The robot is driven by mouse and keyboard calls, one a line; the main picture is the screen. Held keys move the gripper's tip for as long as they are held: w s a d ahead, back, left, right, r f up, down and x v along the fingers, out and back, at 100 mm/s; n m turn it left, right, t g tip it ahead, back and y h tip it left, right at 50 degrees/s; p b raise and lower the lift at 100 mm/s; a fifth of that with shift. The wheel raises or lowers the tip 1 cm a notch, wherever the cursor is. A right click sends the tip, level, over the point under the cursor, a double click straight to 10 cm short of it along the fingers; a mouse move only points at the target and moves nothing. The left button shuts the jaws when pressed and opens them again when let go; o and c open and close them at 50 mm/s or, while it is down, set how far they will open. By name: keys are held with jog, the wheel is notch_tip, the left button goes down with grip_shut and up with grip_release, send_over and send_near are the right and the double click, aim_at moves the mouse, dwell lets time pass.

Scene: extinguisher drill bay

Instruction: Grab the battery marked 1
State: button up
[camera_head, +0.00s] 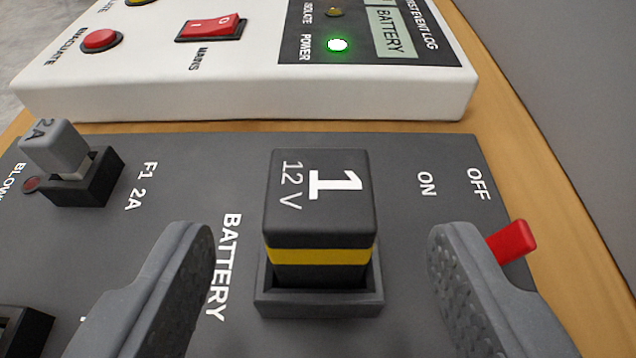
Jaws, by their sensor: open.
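The battery marked 1 (318,205) is a dark grey block with a white "1" and "12 V" on top and a yellow band around it. It sits upright in a black socket (318,302) on the dark grey panel (400,160), beside the printed word "BATTERY". My gripper (322,260) is open, with one finger to the left of the battery and one to the right. There is a gap on both sides, and neither finger touches it. The lower parts of the fingers run out of the frame.
A red lever (512,241) by the ON/OFF marks is close beside my right finger. A grey 2A fuse (54,146) stands in its holder at left. Behind is a white box (250,98) with a red rocker switch (210,27), red button (101,40) and lit green lamp (338,45).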

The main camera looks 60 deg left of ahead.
aim_at(315, 249)
jog(key=x, duration=0.4)
jog(key=shift+f, duration=0.4)
jog(key=shift+w+a+f, duration=0.15)
jog(key=shift+w+a, duration=0.1)
jog(key=shift+a, duration=0.15)
jog(key=c, duration=1.3)
